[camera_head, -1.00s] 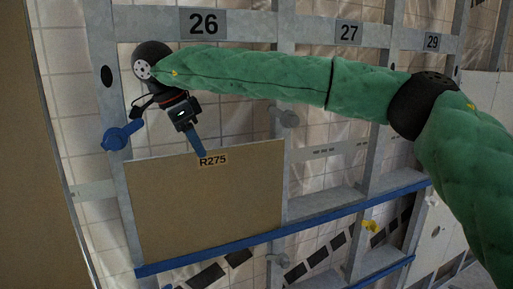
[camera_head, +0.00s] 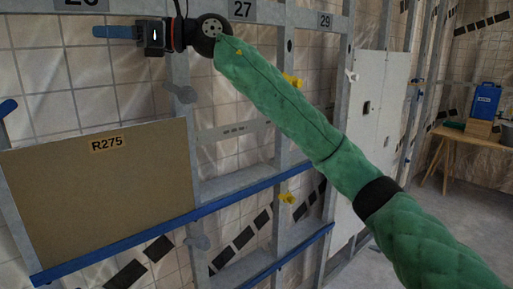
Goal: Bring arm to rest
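My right arm (camera_head: 295,120), in a green padded sleeve, reaches from the lower right to the upper left. Its gripper (camera_head: 100,31) points left, above the top edge of the panel and clear of it. Its blue fingers are seen edge-on and overlap, so I cannot tell whether they are open or shut; no object shows at them. The brown panel labelled R275 (camera_head: 100,190) stands in the metal frame, with its lower edge along the blue rail (camera_head: 185,220).
Metal studs (camera_head: 180,115) and tiled sheeting stand behind the arm. Grey clamps (camera_head: 181,93) and yellow clamps (camera_head: 292,80) stick out from the frame. A wooden table (camera_head: 463,137) with a blue case (camera_head: 484,101) stands at the far right. Open floor (camera_head: 440,215) shows before it.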

